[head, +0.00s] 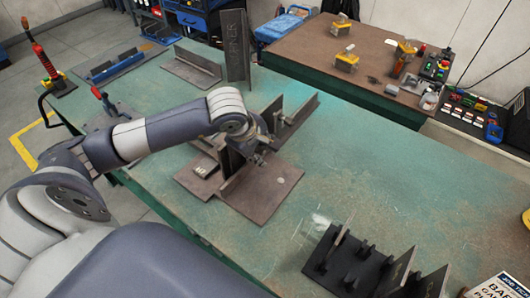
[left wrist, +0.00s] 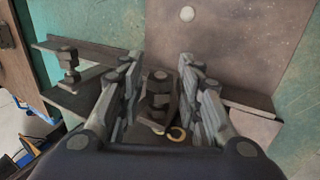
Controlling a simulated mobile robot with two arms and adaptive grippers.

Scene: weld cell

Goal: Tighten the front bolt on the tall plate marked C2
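My left gripper (head: 256,148) is at the steel weldment in the middle of the green table, over its base plate (head: 262,194). In the left wrist view my left gripper (left wrist: 158,68) is open, with one finger on each side of an upright bolt (left wrist: 160,84). Gaps show between the fingers and the bolt. A small brass-coloured ring (left wrist: 177,133) lies below the bolt. A second bolt (left wrist: 69,62) stands to the left. An upright plate (head: 232,160) is partly hidden by my gripper. I cannot read a C2 mark. My right gripper is not in view.
A tall lettered plate (head: 235,48) stands behind on the green table (head: 345,165). A dark bracket fixture (head: 365,270) stands at the front right, and a red-handled clamp (head: 46,62) at the left. The table between the weldment and the dark fixture is mostly clear.

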